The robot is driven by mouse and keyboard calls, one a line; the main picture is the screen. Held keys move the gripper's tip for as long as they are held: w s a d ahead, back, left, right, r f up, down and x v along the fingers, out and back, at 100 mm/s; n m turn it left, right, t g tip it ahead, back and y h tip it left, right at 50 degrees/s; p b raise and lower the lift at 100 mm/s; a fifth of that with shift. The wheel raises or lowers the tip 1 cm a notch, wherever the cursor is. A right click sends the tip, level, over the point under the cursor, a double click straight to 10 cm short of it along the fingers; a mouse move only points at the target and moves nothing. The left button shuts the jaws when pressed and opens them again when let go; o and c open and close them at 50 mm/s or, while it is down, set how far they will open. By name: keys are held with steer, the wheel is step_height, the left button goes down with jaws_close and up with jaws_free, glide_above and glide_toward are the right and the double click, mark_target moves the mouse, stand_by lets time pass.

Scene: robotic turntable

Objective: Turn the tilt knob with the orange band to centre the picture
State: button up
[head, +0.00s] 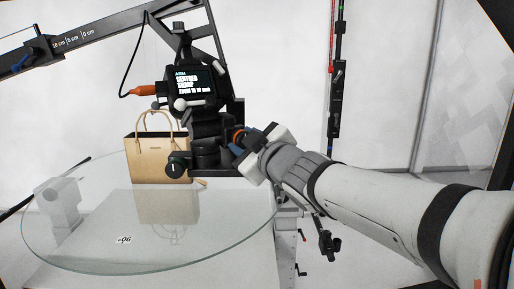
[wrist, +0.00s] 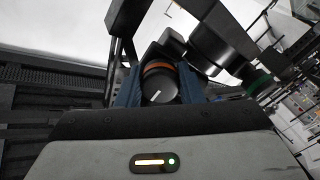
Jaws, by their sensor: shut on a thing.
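The tilt knob with the orange band (wrist: 158,84) is black with a white line on its face. In the wrist view it sits between the two blue fingers of my gripper (wrist: 157,92), which is shut on it. In the head view my gripper (head: 238,141) reaches the knob from the right, and a bit of the orange band (head: 238,134) shows beside the blue finger.
A tan handbag (head: 158,150) stands on the round glass turntable (head: 85,225), behind and left of the camera rig. Another dark knob (head: 177,164) with a white mark is low on the rig. An orange-ended cable (head: 143,91) hangs left of the screen. A boom (head: 85,38) crosses upper left.

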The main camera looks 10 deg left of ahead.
stand_by(0.3)
steer(key=o, duration=1)
steer(key=shift+c, duration=0.2)
steer(key=v, duration=0.8)
steer(key=shift+p, duration=0.4)
steer(key=shift+w, duration=0.15)
